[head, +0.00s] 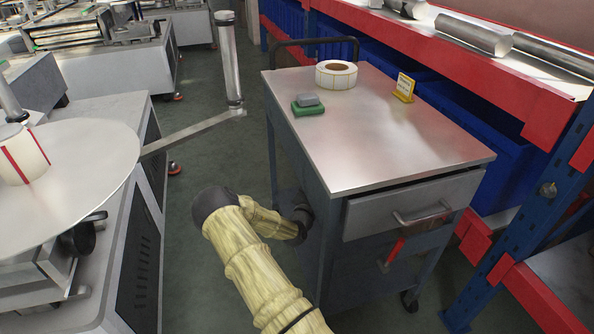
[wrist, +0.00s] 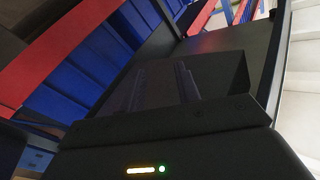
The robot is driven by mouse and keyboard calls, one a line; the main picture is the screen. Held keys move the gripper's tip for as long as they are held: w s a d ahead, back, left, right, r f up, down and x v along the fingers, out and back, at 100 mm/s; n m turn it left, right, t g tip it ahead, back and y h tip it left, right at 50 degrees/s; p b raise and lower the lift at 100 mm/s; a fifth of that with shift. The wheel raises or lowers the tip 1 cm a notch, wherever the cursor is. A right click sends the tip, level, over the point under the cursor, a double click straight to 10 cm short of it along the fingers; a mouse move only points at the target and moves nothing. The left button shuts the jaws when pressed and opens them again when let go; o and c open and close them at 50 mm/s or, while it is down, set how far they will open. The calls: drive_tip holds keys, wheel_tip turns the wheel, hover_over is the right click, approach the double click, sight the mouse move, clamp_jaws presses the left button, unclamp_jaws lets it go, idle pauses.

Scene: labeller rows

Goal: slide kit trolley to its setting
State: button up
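The kit trolley (head: 380,140) is a grey metal cart in the head view, with a drawer at the front, a dark push handle (head: 315,42) at its far end and a castor at the front right. My arm reaches to its left side, and the dark end by my gripper (head: 300,215) is close against the trolley's lower left side. Contact cannot be made out.
On the trolley are a label roll (head: 336,74), a green and grey block (head: 308,104) and a yellow card (head: 404,88). A red and blue rack (head: 500,75) runs close along the right. A labeller machine (head: 105,220) stands left. Green floor (head: 195,165) lies between.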

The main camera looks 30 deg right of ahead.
drive_tip(key=n+t, duration=0.1)
drive_tip(key=t, duration=0.1)
drive_tip(key=n+t+y, duration=0.9)
drive_tip(key=n+t, duration=0.3)
drive_tip(key=t, duration=0.2)
approach(295, 170)
drive_tip(key=w+d, duration=0.1)
drive_tip(key=w, duration=0.2)
drive_tip(key=shift+w+d+r, duration=0.1)
drive_tip(key=shift+d+r, duration=0.1)
drive_tip(key=shift+r, duration=0.05)
drive_tip(key=shift+g, duration=0.3)
drive_tip(key=b+x, duration=0.1)
drive_tip(key=x, duration=0.6)
drive_tip(key=shift+w+r, duration=0.1)
drive_tip(key=shift+r, duration=0.15)
drive_tip(key=shift+c, duration=0.2)
clamp_jaws()
